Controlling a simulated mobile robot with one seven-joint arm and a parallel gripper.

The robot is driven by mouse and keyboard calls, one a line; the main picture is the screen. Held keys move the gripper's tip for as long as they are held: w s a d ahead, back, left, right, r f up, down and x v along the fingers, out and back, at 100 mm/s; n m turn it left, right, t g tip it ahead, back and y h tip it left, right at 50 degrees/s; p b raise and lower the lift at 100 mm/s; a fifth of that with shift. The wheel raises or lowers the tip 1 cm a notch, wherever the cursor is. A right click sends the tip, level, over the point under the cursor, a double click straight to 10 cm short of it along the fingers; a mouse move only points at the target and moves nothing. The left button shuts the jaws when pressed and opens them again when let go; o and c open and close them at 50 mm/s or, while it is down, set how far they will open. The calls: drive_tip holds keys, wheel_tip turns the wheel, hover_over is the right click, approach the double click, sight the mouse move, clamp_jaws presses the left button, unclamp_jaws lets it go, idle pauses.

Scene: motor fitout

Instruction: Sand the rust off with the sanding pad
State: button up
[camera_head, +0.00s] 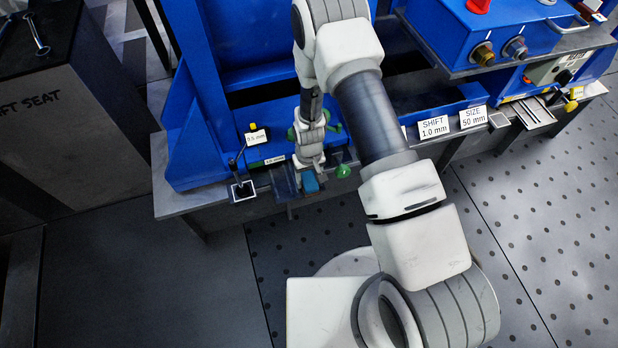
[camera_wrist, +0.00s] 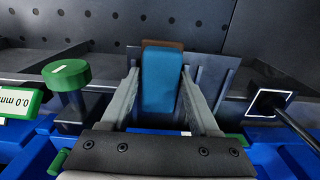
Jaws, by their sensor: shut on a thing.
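The sanding pad (camera_wrist: 160,85) is a blue block with a brown layer along its far edge in the wrist view. My gripper (camera_wrist: 161,95) is shut on it, one grey finger on each side. In the head view the blue pad (camera_head: 310,182) shows at the tip of my gripper (camera_head: 308,176), low at the front edge of the blue bench. A grey plate (camera_wrist: 207,75) stands just behind the pad; I cannot tell whether they touch. I cannot make out a rust patch in either view.
A green knob (camera_wrist: 67,72) stands left of my gripper in the wrist view. A black lever with a white-framed square plate (camera_wrist: 272,101) is at right. In the head view, label cards (camera_head: 433,127) line the bench edge, and a blue control box (camera_head: 500,35) is at upper right.

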drive_tip(key=shift+f, duration=0.45)
idle(0.3)
